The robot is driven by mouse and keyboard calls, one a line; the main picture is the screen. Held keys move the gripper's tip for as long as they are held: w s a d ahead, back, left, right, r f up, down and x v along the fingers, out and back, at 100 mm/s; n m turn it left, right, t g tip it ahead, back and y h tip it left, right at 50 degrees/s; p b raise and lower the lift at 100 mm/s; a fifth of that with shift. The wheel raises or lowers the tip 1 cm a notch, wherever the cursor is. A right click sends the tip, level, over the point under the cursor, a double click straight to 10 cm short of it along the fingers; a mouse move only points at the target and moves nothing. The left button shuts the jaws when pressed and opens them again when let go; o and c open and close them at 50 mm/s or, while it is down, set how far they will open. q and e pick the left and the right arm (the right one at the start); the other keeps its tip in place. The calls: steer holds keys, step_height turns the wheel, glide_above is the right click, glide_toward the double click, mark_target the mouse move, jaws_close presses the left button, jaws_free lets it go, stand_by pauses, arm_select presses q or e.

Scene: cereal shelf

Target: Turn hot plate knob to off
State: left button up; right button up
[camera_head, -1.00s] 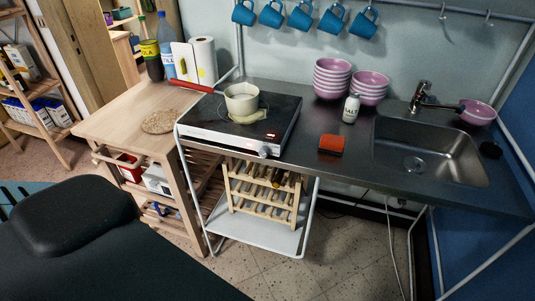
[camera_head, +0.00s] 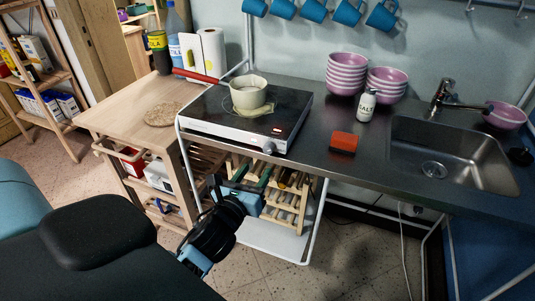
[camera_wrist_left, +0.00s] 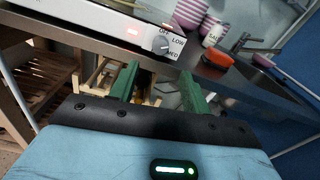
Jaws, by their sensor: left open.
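The hot plate (camera_head: 240,117) stands on the left end of the metal counter, with a small red light lit on its front panel. Its round knob (camera_head: 268,147) is at the right end of that panel. In the left wrist view the knob (camera_wrist_left: 163,45) shows beside the labels OFF, LOW and MED; I cannot clearly tell its setting. My left gripper (camera_head: 253,174) is open and empty, just below and in front of the panel. In the left wrist view its green fingers (camera_wrist_left: 158,80) are apart below the knob, not touching it. My right gripper is out of view.
A cream pot (camera_head: 248,96) with a red handle sits on the hot plate. An orange sponge (camera_head: 344,142), a salt shaker (camera_head: 366,105) and pink bowls (camera_head: 346,75) stand to the right. A wooden rack (camera_head: 285,205) is below the counter, behind my gripper.

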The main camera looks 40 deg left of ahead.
mark_target(267, 150)
arm_select(q)
steer(key=shift+w+a+r+m, duration=0.2)
steer(key=shift+r+m, duration=0.1)
steer(key=shift+r, duration=0.15)
steer(key=shift+x, duration=3.85)
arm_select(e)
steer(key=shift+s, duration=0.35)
arm_select(q)
steer(key=c, duration=1)
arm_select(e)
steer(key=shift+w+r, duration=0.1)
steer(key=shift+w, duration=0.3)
